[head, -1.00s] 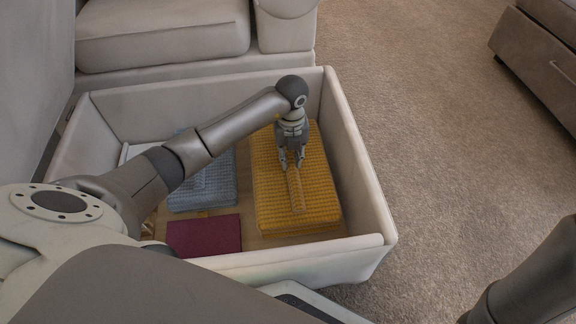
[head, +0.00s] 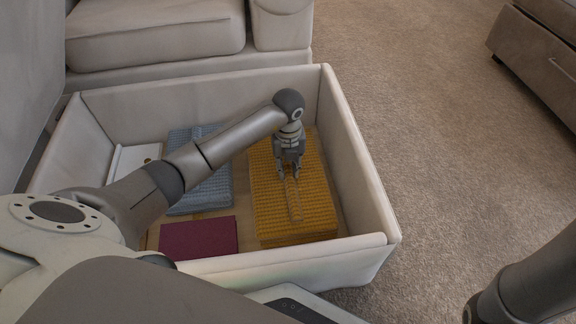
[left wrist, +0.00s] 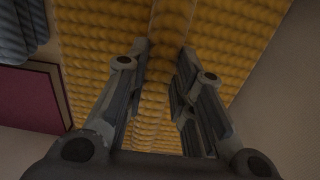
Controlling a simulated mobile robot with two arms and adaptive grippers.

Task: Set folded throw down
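The folded throw (head: 268,205) is mustard-yellow and chunky-knit, with a raised ridge along its top. It is inside the right part of a cream upholstered drawer (head: 362,165), low and flat. I cannot tell whether its underside rests fully on the floor. My left gripper (head: 288,175) points down over it, its fingers on both sides of the ridge. In the left wrist view, the fingers (left wrist: 163,62) close in on the ridge of the yellow throw (left wrist: 225,40). My right gripper is out of view.
Left of the throw in the drawer are a blue-grey folded knit (head: 210,190), a burgundy book-like item (head: 200,238) and a white item (head: 130,158). A sofa seat (head: 155,35) stands behind. Carpet (head: 430,130) is open at right, with another drawer unit (head: 540,60) beyond.

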